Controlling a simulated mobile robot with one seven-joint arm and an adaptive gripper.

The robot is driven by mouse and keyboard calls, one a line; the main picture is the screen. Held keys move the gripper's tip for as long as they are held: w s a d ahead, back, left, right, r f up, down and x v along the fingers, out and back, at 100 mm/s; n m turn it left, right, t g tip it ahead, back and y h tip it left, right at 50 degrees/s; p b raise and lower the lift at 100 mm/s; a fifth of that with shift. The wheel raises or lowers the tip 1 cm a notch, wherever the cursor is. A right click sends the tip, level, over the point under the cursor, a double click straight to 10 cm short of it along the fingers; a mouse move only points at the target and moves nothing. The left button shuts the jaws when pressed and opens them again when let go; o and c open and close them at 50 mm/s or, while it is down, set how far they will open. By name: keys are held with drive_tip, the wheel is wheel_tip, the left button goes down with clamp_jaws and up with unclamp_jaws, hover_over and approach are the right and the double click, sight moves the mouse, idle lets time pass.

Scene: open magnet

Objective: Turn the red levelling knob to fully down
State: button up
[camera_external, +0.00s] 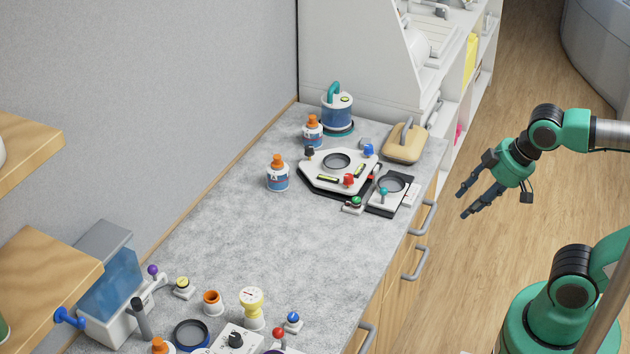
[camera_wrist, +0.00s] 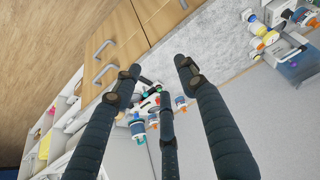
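The red levelling knob (camera_external: 348,180) sits at the front corner of a white levelling plate (camera_external: 318,172) on the grey worktop. A blue knob (camera_external: 369,150) and a black knob (camera_external: 309,153) stand at its other corners. My gripper (camera_external: 464,203) is open and empty, over the floor in front of the cabinets, well to the right of the plate. In the wrist view its dark fingers (camera_wrist: 158,68) are spread with nothing between them. The plate area shows small behind the fingers there and is partly hidden; I cannot make out the red knob clearly.
A black-framed plate (camera_external: 405,196) with a ring and teal knob lies right of the levelling plate, with a green knob (camera_external: 355,202) beside it. Orange-capped bottles (camera_external: 278,178) stand left. Drawer handles (camera_external: 416,264) jut from the cabinet front. The worktop's middle (camera_external: 235,240) is clear.

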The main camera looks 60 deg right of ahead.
drive_tip(key=w+d+r+n+g+p, duration=0.1)
drive_tip(key=w+d+r+n+p, duration=0.2)
drive_tip(key=w, duration=0.4)
drive_tip(key=w+d+r+n+g+p, duration=0.1)
drive_tip(key=w+r+n+p, duration=0.2)
drive_tip(key=w+r+p, duration=0.25)
drive_tip(key=n+g+p, duration=0.4)
drive_tip(key=n+p, duration=1.2)
drive_tip(key=p, duration=0.5)
hover_over(348, 176)
wheel_tip(348, 176, down, 15)
drive_tip(key=shift+w+a+f, duration=0.1)
drive_tip(key=shift+w, duration=0.2)
drive_tip(key=shift+f, duration=0.1)
drive_tip(key=shift+s+f+p, duration=0.2)
drive_tip(key=shift+f+p, duration=0.15)
drive_tip(key=shift+f, duration=3.05)
drive_tip(key=shift+s+f+p, duration=0.15)
drive_tip(key=shift+f+p, duration=0.2)
drive_tip(key=shift+f, duration=3.05)
clamp_jaws()
